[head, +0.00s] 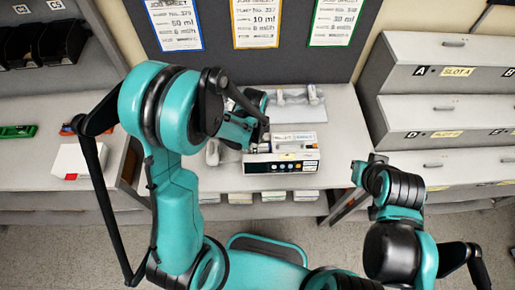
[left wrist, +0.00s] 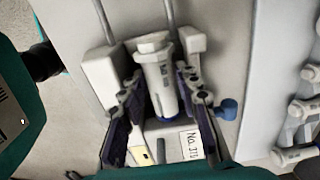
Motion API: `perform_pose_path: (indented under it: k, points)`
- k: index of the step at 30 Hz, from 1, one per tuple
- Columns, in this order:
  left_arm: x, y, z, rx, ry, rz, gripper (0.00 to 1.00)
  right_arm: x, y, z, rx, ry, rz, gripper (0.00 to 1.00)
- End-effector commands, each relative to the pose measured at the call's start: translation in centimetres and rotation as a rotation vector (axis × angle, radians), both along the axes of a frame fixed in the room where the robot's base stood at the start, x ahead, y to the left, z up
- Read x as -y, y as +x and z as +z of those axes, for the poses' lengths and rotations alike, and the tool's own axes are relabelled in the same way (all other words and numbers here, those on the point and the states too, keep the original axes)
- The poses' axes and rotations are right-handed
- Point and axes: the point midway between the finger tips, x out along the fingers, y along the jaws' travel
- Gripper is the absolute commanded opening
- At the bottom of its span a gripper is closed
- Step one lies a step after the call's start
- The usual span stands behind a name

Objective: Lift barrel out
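The infusion pump (head: 282,163) stands on the table at the centre of the head view, its buttoned front toward me. In the left wrist view, a white barrel (left wrist: 158,72) with a blue end lies in the pump's top, above a label reading "No. 3" and further unclear digits. My left gripper (left wrist: 160,85) has one dark finger on each side of the barrel, with narrow gaps visible; it looks open. In the head view my left gripper (head: 258,128) is over the pump, partly hidden by its own arm. My right gripper (head: 360,172) is right of the pump, away from it.
A tray (head: 318,105) with white syringe parts lies behind the pump; similar parts (left wrist: 300,110) show at the right of the wrist view. Slotted drawers (head: 445,105) stand at right. A white box (head: 78,160) is at left. Label cards (head: 255,22) hang on the back panel.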

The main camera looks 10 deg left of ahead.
Motion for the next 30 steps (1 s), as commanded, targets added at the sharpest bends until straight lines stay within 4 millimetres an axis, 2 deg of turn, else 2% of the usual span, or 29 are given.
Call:
perform_pose_path:
  k: [4,5,7,21,26,30]
  points:
    - [0.0,-0.1,0.0,-0.001,0.0,0.0,0.34,0.0,0.0,0.1,0.0,0.0,0.0,0.0]
    - [0.0,-0.1,0.1,-0.001,0.0,0.0,0.3,0.0,0.0,0.1,0.0,0.0,0.0,0.0]
    - [0.0,-0.1,0.1,-0.001,0.0,0.0,0.12,0.0,0.0,0.1,0.0,0.0,0.0,0.0]
    - [0.0,0.0,0.3,0.0,0.0,0.0,0.12,0.0,0.0,0.1,0.0,0.0,0.0,0.0]
    - [0.0,-0.1,2.5,0.0,0.0,0.0,0.12,0.0,0.0,0.8,0.0,0.0,0.0,0.0]
    - [0.0,-0.1,5.5,0.0,0.0,0.0,0.12,0.0,0.0,1.6,0.0,0.0,0.0,0.0]
